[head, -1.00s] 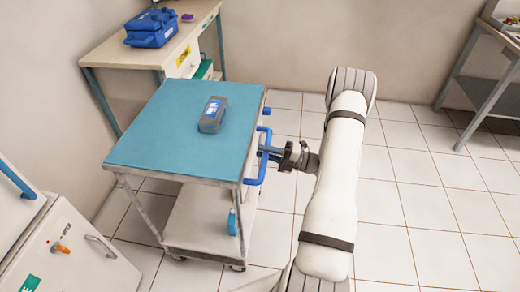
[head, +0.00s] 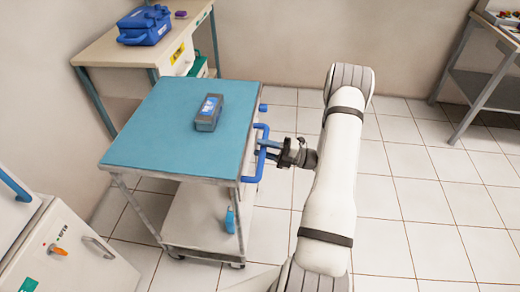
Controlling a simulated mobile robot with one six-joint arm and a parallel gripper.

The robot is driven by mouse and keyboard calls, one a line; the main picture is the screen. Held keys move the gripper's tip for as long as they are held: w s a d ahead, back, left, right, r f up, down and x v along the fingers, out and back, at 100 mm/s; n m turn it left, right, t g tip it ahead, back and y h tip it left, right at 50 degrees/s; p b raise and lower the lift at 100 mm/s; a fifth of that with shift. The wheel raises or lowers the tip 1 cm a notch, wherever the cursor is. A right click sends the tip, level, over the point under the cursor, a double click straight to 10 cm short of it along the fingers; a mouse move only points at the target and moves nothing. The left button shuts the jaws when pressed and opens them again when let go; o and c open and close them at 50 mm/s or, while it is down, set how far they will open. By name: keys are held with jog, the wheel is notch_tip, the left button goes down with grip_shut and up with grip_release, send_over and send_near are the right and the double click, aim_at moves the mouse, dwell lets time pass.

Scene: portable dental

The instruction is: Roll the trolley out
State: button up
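The trolley (head: 165,160) has a blue-green top, a pale lower shelf (head: 200,222) and grey legs on casters. Its blue handle (head: 259,178) stands out from the right side. My gripper (head: 262,148) reaches in from the right with its fingers at the upper part of the handle. The fingers overlap the bar in the picture, and I cannot tell whether they are closed on it. A grey box with a blue label (head: 209,113) lies on the trolley top.
A desk (head: 105,52) with a blue bag (head: 144,26) stands close behind the trolley. A white cabinet (head: 75,262) is at the lower left. Another table (head: 480,90) is at the far right. Tiled floor (head: 430,200) right of my arm is clear.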

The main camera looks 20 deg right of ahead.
jog(key=v, duration=0.7)
jog(key=shift+s+d, duration=0.2)
jog(key=shift+d, duration=0.15)
jog(key=shift+s+f, duration=0.1)
jog(key=shift+f, duration=0.05)
